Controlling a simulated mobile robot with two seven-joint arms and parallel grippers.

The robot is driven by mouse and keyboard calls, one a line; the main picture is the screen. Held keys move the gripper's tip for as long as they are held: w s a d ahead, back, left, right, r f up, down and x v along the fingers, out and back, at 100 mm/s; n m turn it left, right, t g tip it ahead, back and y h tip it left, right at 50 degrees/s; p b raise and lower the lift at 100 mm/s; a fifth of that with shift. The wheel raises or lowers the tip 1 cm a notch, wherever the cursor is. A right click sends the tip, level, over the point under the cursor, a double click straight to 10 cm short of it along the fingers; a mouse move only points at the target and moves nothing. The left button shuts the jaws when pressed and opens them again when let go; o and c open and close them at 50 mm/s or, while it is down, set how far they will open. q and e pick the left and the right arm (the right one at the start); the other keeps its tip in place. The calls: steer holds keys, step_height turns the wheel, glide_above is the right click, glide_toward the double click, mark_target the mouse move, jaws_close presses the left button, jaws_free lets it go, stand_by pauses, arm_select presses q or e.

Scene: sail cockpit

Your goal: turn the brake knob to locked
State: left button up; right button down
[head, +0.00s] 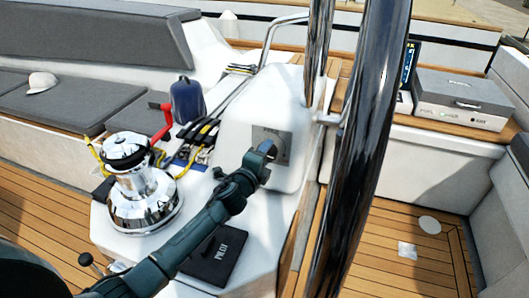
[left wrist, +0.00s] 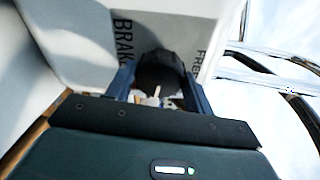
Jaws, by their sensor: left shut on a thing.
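The brake knob (left wrist: 160,68) is a dark round knob on a grey plate (left wrist: 187,25) lettered "BRAK" on the left and "FRE" on the right, both words cut short in view. In the head view the plate (head: 284,146) is on the white pedestal's face, and my gripper mostly hides the knob. My left gripper (head: 264,152) reaches it from the lower left. In the left wrist view my left gripper (left wrist: 161,84) has one finger on each side of the knob and is shut on it. I cannot read the knob's pointer. My right gripper is not in view.
A chrome winch (head: 143,195) stands left of my forearm, with a red handle (head: 163,124) and blue bag (head: 187,101) behind. A black book (head: 215,257) lies below the forearm. A thick dark post (head: 362,150) rises right of the pedestal (head: 240,106).

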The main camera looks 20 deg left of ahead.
arm_select(q)
steer(key=shift+r+m+p, duration=0.2)
steer(key=shift+m+p, duration=0.55)
steer(key=shift+m, duration=1.35)
steer(key=o, duration=1)
steer(key=shift+f, duration=0.1)
steer(key=shift+c, duration=0.2)
steer(key=s+a+r, duration=0.1)
steer(key=s, duration=1.2)
steer(key=shift+a+r, duration=0.2)
steer(key=shift+r, duration=0.1)
steer(key=s+d+f+n+g, duration=0.2)
steer(key=s+f+n+g, duration=0.1)
steer(key=s+f+n, duration=0.4)
steer(key=s+d+f+n+g+h, duration=0.1)
steer(key=s+d+f+n+g, duration=0.2)
steer(key=s+f+n, duration=0.4)
steer(key=s+n, duration=0.7)
steer(key=n, duration=0.1)
steer(key=shift+d+f, duration=0.15)
steer(key=shift+f, duration=0.15)
